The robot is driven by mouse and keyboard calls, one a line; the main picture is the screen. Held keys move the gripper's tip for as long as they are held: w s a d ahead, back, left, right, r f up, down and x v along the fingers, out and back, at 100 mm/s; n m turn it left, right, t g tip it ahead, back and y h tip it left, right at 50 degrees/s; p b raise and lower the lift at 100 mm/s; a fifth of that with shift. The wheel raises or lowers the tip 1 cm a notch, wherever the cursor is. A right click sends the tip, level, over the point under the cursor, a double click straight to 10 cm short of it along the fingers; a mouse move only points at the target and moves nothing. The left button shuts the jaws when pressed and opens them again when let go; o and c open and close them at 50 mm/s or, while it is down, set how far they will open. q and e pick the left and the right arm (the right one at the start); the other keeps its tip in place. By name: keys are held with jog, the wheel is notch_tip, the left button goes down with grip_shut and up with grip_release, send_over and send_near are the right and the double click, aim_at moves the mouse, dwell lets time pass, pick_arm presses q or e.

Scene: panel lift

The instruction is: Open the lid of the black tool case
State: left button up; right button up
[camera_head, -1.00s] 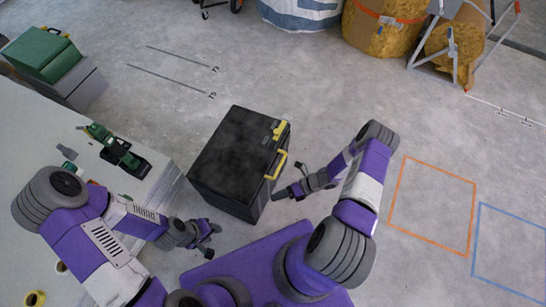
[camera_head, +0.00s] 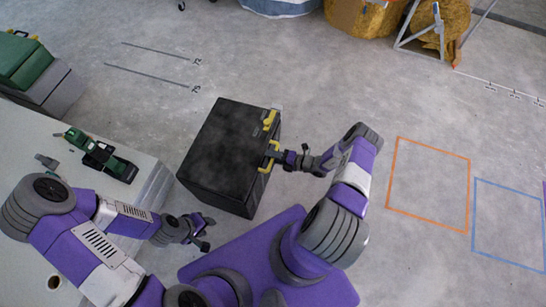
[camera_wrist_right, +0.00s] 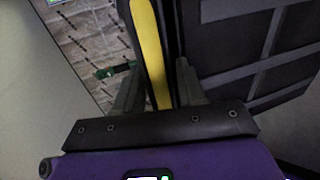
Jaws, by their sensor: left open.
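The black tool case (camera_head: 228,150) stands on the floor in the head view with its lid shut. A yellow handle (camera_head: 265,167) and a yellow latch (camera_head: 269,120) are on its right side. My right gripper (camera_head: 275,156) is at the handle. In the right wrist view a yellow bar (camera_wrist_right: 147,35) lies between the fingers of my right gripper (camera_wrist_right: 160,90), beside the black ribbed case wall (camera_wrist_right: 225,45). Whether the fingers are clamped on it is unclear. My left gripper (camera_head: 208,234) is open and empty, below the case's near left corner.
A pale bench (camera_head: 140,165) with a green tool (camera_head: 76,138) on it stands left of the case. Green and grey boxes (camera_head: 45,85) are at the upper left. Floor with an orange marked square (camera_head: 397,165) and a blue one is clear to the right.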

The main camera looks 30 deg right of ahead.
jog(key=shift+c, duration=0.4)
grip_shut()
jog(key=shift+r, duration=0.1)
